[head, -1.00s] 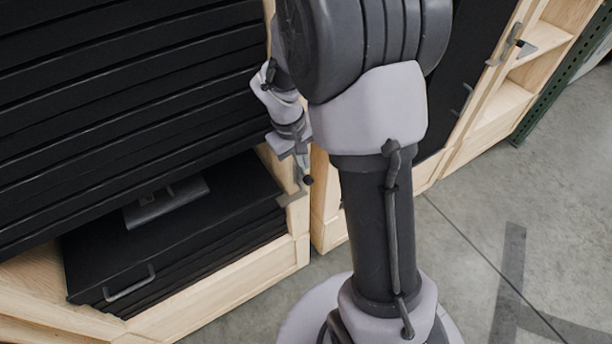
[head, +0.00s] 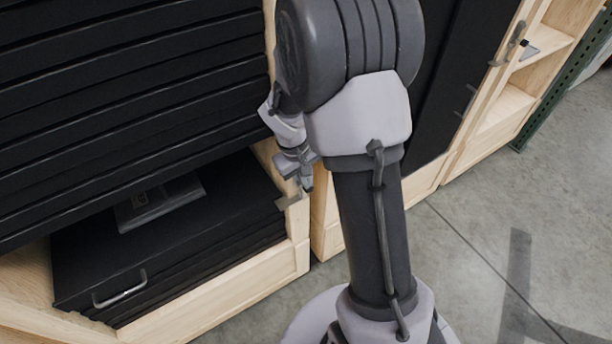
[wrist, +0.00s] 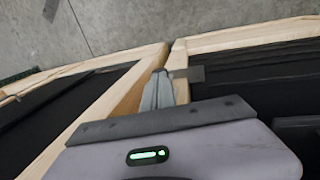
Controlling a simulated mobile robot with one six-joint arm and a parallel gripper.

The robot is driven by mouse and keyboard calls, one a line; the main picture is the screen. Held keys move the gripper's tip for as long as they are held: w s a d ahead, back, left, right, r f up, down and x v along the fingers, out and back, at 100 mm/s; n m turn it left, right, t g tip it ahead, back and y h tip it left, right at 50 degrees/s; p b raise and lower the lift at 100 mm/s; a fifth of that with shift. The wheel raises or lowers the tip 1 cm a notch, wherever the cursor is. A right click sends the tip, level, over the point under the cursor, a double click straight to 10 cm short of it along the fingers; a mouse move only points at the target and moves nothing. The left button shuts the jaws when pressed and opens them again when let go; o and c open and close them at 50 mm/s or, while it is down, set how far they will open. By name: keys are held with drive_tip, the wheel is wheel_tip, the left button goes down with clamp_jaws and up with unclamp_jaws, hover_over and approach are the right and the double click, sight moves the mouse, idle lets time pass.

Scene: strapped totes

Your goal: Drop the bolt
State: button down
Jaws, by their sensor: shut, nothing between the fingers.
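A flat grey metal piece (head: 289,201), which looks like the bolt or its plate, sits on the wooden post beside the black tote stack. It also shows in the wrist view (wrist: 188,74), sticking out over the post edge. My gripper (head: 306,186) is right above and beside it, fingers pointing down. In the wrist view the fingers (wrist: 158,92) are together with nothing held, just left of the metal piece. I cannot tell whether they touch it. My own wrist hides part of the post.
A black tote (head: 180,240) with a wire handle (head: 120,290) sits low in the wooden bay (head: 270,277). Another latch (head: 515,40) is on the right-hand wooden frame. A narrow gap separates the two frames. The concrete floor (head: 460,220) at the right is clear.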

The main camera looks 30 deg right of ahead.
drive_tip(key=shift+s+f, duration=0.1)
drive_tip(key=shift+f, duration=0.15)
drive_tip(key=a+r+p, duration=0.2)
drive_tip(key=r+p, duration=0.3)
drive_tip(key=r, duration=0.7)
drive_tip(key=a+r+p, duration=0.2)
drive_tip(key=r+p, duration=0.3)
drive_tip(key=r, duration=0.7)
drive_tip(key=shift+a, duration=0.35)
drive_tip(key=s+a+f+m+t+y+b, duration=0.1)
drive_tip(key=s+a+m+t+y+b, duration=0.1)
drive_tip(key=s+a+b, duration=0.3)
drive_tip(key=s+a+f+m+t+y+b, duration=0.2)
drive_tip(key=s+a+b, duration=0.4)
drive_tip(key=s, duration=0.7)
drive_tip(key=shift+s+a+m+t, duration=0.2)
drive_tip(key=shift+a+m+t, duration=0.2)
drive_tip(key=shift+t, duration=0.5)
